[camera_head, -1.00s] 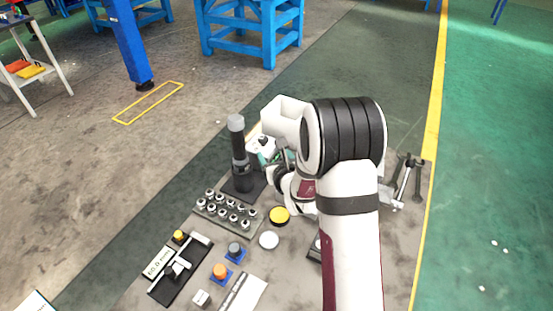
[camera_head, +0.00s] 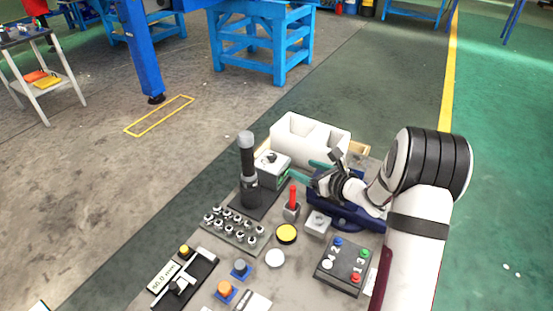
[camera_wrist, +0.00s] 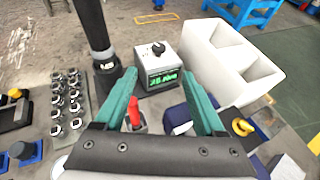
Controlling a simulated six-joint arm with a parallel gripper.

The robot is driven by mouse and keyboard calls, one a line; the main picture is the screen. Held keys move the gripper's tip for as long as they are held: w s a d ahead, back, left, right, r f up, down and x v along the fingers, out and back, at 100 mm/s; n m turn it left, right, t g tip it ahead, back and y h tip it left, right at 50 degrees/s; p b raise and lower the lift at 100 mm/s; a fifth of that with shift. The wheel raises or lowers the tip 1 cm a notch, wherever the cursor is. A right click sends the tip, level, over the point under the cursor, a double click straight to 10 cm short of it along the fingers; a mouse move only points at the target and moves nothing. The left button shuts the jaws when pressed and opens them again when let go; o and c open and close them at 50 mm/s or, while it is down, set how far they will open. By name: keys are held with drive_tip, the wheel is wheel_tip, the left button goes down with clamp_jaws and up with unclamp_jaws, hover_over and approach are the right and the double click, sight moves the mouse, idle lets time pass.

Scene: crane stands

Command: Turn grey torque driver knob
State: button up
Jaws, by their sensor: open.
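A black upright cylinder with a grey cap (camera_head: 246,140) stands on a dark base at the left of the table; this looks like the torque driver. Its dark shaft shows in the wrist view (camera_wrist: 91,22), where the cap is out of frame. Beside it is a grey box (camera_head: 273,168) with a black knob on top (camera_wrist: 157,48) and a green lit display (camera_wrist: 162,80). My gripper (camera_head: 308,169) is open and empty, to the right of the box and cylinder. Its teal fingers point towards the box in the wrist view, apart from it.
A red-handled lever (camera_head: 292,197) stands close to my fingers. A white open bin (camera_head: 310,136) is behind the box. Several metal knobs (camera_head: 232,230) are left, a yellow button (camera_head: 286,234) in front, and a button panel (camera_head: 344,265) at the right.

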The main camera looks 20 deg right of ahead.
sight(272, 155)
drive_tip(key=x, duration=1.5)
drive_tip(key=shift+a, duration=0.15)
drive_tip(key=shift+c, duration=0.4)
clamp_jaws()
